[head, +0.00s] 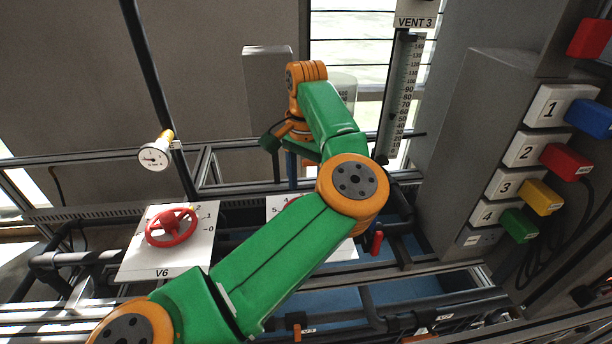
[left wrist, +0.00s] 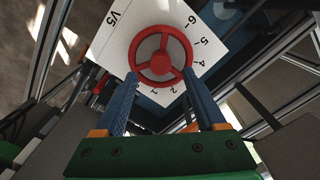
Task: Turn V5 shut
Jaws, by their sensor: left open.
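The V5 handwheel (left wrist: 160,55) is red with spokes and sits on a white plate (left wrist: 112,38) marked V5 and with a number scale. My left gripper (left wrist: 161,74) is open, its two blue fingers pointing at the wheel. The fingertips lie at the left and right of the wheel's lower rim in the left wrist view; I cannot tell whether they touch it. In the head view the V5 plate (head: 278,206) is mostly hidden behind my green and orange left arm. The wheel's pointer cannot be made out. My right gripper is not in view.
The V6 plate (head: 140,256) with its red handwheel (head: 172,227) stands left of V5. A gauge (head: 153,157) rises behind it. A red handle (head: 376,242) is right of my arm. A grey cabinet (head: 470,130) with numbered coloured switches stands at right. Pipes and rails surround the plates.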

